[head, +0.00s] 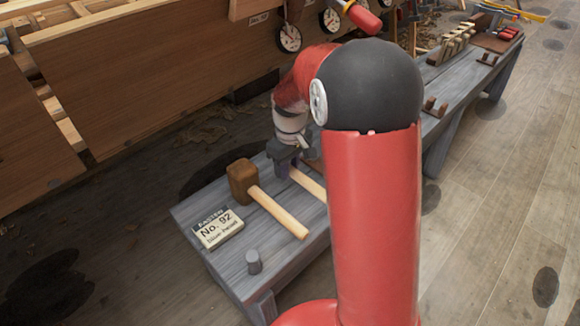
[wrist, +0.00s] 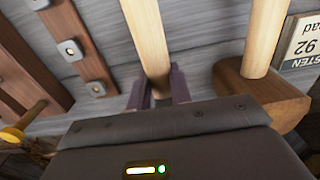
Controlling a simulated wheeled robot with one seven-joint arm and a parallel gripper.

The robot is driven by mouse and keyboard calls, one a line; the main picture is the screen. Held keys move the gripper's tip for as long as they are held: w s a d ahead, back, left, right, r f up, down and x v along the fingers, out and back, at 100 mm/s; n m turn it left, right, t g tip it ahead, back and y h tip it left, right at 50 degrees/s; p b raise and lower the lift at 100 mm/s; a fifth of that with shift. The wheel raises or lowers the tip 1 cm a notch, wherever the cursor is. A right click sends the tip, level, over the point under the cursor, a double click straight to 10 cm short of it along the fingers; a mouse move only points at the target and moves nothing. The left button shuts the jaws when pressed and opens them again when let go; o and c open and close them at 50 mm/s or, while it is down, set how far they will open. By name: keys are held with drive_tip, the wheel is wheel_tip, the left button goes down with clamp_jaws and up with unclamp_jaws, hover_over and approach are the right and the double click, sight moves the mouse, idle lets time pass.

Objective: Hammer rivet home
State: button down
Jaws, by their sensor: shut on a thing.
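My gripper (head: 283,160) is shut on a pale wooden handle (wrist: 148,45); its fingers (wrist: 160,92) stand on either side of it in the wrist view. The handle also shows beside the gripper in the head view (head: 308,184). Its far end is hidden behind my arm, and I cannot tell what head it bears. A mallet with a brown block head (head: 241,181) and a pale handle (head: 278,212) lies to the left on the grey bench (head: 190,215). In the wrist view, a dark wooden strip (wrist: 85,65) carries square metal pieces with round centres, possibly rivets.
A sign reading No. 92 (head: 218,228) lies on the bench's left end. A short grey cylinder (head: 254,262) stands near its front edge. The planked hull (head: 150,75) rises behind. Clear wooden floor (head: 490,200) lies to the right.

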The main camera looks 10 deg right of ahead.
wheel_tip(320, 180, up, 6)
drive_tip(key=p, duration=0.4)
drive_tip(key=shift+f, duration=0.1)
drive_tip(key=shift+r, duration=1.15)
drive_tip(key=c, duration=1.8)
unclamp_jaws()
clamp_jaws()
